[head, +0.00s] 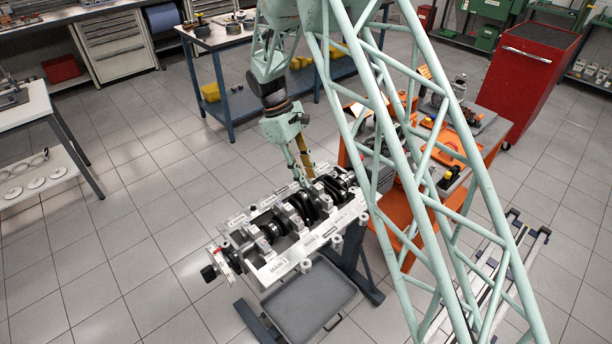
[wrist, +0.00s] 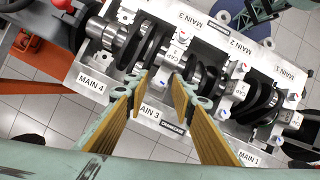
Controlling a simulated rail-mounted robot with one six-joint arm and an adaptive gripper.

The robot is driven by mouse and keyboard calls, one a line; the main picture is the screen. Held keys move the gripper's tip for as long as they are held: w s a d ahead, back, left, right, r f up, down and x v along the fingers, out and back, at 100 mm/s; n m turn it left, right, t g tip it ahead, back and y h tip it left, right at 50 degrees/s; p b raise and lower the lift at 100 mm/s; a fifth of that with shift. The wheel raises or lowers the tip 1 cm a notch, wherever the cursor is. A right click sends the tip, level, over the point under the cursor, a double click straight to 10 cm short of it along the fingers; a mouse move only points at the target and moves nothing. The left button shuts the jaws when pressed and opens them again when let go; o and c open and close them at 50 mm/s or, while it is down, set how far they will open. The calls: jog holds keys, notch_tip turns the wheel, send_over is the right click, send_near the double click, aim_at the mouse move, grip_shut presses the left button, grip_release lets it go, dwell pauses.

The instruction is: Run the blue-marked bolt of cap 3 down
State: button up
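The engine block (head: 290,262) lies on a stand, with a crankshaft and bearing caps along it. It also shows in the wrist view (wrist: 92,80), with MAIN labels along both edges. Cap 3 (wrist: 183,42) appears to be the light cap between the two MAIN 3 labels. My gripper (head: 304,178) points down over the block's far half.
An orange workbench (head: 400,222) with parts stands close on the right of the block. A grey tray (head: 310,300) sits low below its near side. A blue table (head: 222,88) stands behind. Open tiled floor lies to the left.

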jog(key=shift+c, duration=0.7)
grip_shut()
jog(key=shift+m, duration=0.4)
jog(key=m, duration=0.2)
jog(key=m+g+y+p, duration=0.1)
jog(key=m, duration=0.1)
jog(key=shift+w+d, duration=0.2)
jog(key=m, duration=0.2)
jog(key=m+y, duration=0.1)
jog(key=m+g+y+p, duration=0.1)
jog(key=m, duration=0.1)
jog(key=shift+w+d+r+m, duration=0.1)
jog(key=shift+w+d+m, duration=0.05)
jog(key=shift+d+m, duration=0.15)
jog(key=m+y, duration=0.2)
jog(key=m, duration=0.2)
jog(key=shift+d, duration=0.15)
jog(key=m+y, duration=0.1)
jog(key=m, duration=0.4)
jog(key=shift+d+m+t+y, duration=0.15)
jog(key=shift+m+t+y, duration=0.15)
jog(key=shift+t+y, duration=0.1)
